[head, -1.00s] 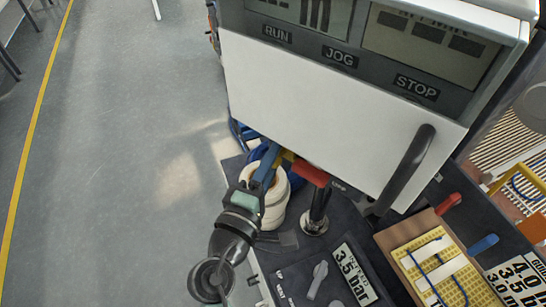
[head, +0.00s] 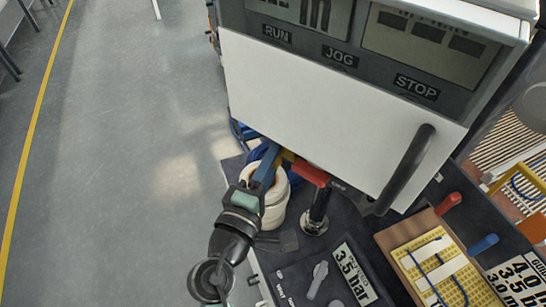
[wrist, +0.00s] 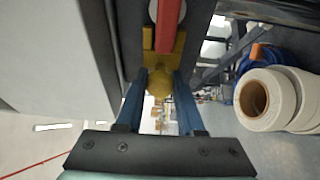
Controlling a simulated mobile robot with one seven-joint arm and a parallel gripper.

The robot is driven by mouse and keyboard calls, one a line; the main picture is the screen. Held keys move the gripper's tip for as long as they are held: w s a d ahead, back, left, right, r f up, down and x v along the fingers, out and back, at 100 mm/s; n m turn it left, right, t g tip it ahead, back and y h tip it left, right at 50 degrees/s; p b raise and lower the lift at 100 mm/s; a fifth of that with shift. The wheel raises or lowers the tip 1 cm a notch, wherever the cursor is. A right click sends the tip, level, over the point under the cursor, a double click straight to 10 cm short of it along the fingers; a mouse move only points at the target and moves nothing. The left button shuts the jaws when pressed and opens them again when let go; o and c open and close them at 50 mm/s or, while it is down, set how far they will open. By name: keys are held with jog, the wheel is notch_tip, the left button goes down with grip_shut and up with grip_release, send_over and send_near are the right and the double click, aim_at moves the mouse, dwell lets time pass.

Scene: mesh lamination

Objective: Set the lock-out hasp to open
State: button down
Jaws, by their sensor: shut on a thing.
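The lock-out hasp appears as a yellow fitting (wrist: 160,82) with a rounded knob and a red bar (wrist: 166,25) above it in the wrist view. In the head view only a little of the yellow part (head: 288,156) shows, under the white cabinet's lower edge. My gripper (wrist: 160,88) has its two blue fingers on either side of the yellow knob and is shut on it. In the head view my gripper (head: 272,158) reaches in below the cabinet. The hasp's far side is hidden, and I cannot tell its exact setting.
A white cabinet (head: 320,110) with a black handle (head: 408,165) overhangs the hasp. White tape rolls (head: 275,208) stand close beside my gripper. A red-handled lever (head: 313,174) is just to the right. A yellow grid board (head: 435,265) lies further right. Open floor is at left.

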dwell(0.4)
jog(key=w+a, duration=0.1)
jog(key=w+a+b, duration=0.1)
jog(key=shift+a, duration=0.4)
jog(key=c, duration=0.5)
grip_release()
jog(key=shift+w, duration=0.1)
jog(key=shift+c, duration=0.2)
jog(key=b+v, duration=0.5)
jog(key=v, duration=0.8)
